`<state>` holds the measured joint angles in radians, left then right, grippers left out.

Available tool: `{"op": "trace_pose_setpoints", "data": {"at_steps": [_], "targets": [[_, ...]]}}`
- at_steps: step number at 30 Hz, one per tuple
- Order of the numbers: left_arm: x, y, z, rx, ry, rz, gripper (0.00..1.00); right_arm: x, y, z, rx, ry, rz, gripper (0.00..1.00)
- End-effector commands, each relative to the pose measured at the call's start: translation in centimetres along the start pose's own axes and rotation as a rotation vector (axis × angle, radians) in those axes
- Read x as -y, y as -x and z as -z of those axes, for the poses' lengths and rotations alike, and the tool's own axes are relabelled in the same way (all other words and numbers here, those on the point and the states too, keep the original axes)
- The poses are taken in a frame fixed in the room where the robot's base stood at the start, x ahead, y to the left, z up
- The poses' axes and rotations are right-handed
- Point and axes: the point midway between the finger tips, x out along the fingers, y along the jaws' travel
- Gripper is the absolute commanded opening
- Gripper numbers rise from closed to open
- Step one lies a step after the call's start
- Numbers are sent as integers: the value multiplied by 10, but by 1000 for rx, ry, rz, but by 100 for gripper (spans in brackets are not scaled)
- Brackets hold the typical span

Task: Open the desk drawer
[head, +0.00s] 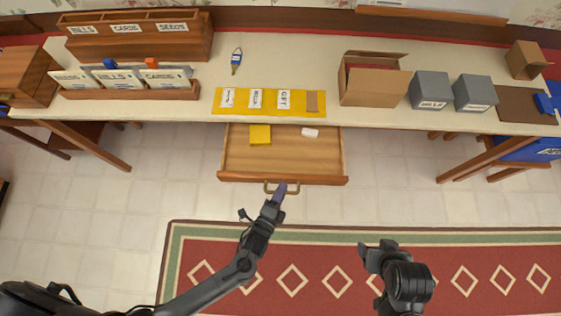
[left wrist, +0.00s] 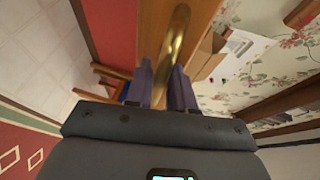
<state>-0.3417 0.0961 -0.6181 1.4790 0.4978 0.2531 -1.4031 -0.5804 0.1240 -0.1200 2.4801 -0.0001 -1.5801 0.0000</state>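The desk drawer (head: 240,166) is pulled well out from under the desk in the head view, its inside showing. It has a wooden front (head: 235,178) and a brass handle (head: 268,187). My left gripper (head: 281,190) is at that handle. In the left wrist view, the brass handle (left wrist: 175,45) passes between the two close fingers of my left gripper (left wrist: 162,85), which look shut on it. My right gripper (head: 372,256) is low over the rug, away from the drawer and holding nothing visible; its finger gap is unclear.
A yellow block (head: 260,134) and a small white item (head: 310,132) lie in the drawer. The desk (head: 330,47) carries wooden organizers, a yellow mat (head: 270,108), a cardboard box (head: 370,86) and grey boxes. Tiled floor and a red rug (head: 330,300) lie in front.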

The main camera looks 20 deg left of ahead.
Motion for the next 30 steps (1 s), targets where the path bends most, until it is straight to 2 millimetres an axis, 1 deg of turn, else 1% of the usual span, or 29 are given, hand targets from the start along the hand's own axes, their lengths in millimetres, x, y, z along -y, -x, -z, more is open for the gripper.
{"op": "trace_pose_setpoints", "data": {"at_steps": [9, 14, 17, 24, 30], "targets": [[0, 1, 0, 0, 0, -2, 24, 1, 0, 0, 0, -3, 2, 67], [0, 13, 0, -1, 0, -3, 24, 1, 3, 1, -1, -5, 4, 67], [0, 27, 0, 0, 0, -4, 24, 1, 5, 2, -1, -6, 5, 67], [0, 69, 0, 0, 0, -4, 24, 1, 11, 4, -1, -6, 5, 67], [0, 95, 0, 0, 0, -2, 24, 1, 13, 5, -1, -6, 5, 67]]}}
